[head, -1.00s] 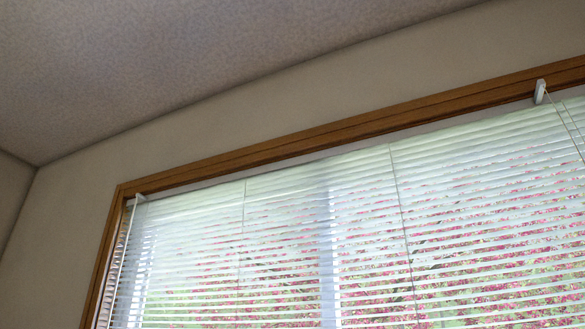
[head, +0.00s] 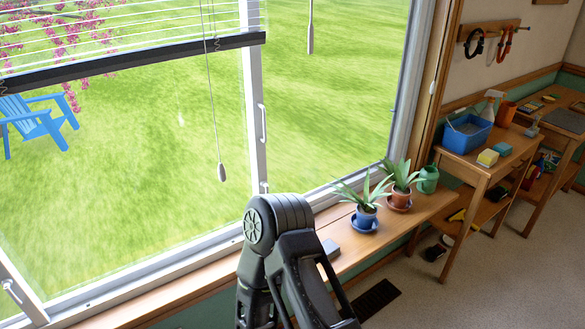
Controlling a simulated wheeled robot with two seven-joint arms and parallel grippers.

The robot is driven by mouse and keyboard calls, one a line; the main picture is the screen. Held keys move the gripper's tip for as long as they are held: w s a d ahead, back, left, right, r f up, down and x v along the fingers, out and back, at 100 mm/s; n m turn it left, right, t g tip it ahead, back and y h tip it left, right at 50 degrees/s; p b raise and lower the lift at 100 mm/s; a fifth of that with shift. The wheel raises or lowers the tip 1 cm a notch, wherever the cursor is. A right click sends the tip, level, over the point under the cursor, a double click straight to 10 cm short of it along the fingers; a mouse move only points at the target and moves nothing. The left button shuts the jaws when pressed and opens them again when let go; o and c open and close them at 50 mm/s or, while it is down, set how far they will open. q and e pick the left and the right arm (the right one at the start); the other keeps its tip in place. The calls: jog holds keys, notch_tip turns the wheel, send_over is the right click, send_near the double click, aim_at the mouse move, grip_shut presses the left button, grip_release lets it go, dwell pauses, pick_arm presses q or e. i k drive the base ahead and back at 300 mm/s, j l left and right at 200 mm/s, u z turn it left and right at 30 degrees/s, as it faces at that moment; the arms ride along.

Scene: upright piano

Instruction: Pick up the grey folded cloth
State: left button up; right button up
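A small flat grey-blue item (head: 331,247) lies on the wooden window ledge, just right of a black link of my arm that partly hides it. It may be the grey folded cloth, but I cannot tell for sure. Neither of my grippers shows in the head view; only a bent black arm joint and links rise from the bottom middle.
On the ledge (head: 434,207) stand a plant in a blue pot (head: 364,218), a plant in a brown pot (head: 400,197) and a green watering can (head: 428,180). At right, a wooden table (head: 480,166) holds a blue bin (head: 466,136), sponges and a spray bottle.

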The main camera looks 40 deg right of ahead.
aim_at(332, 250)
jog(key=z, duration=1.7)
jog(key=u, duration=2.25)
jog(key=z, duration=2.25)
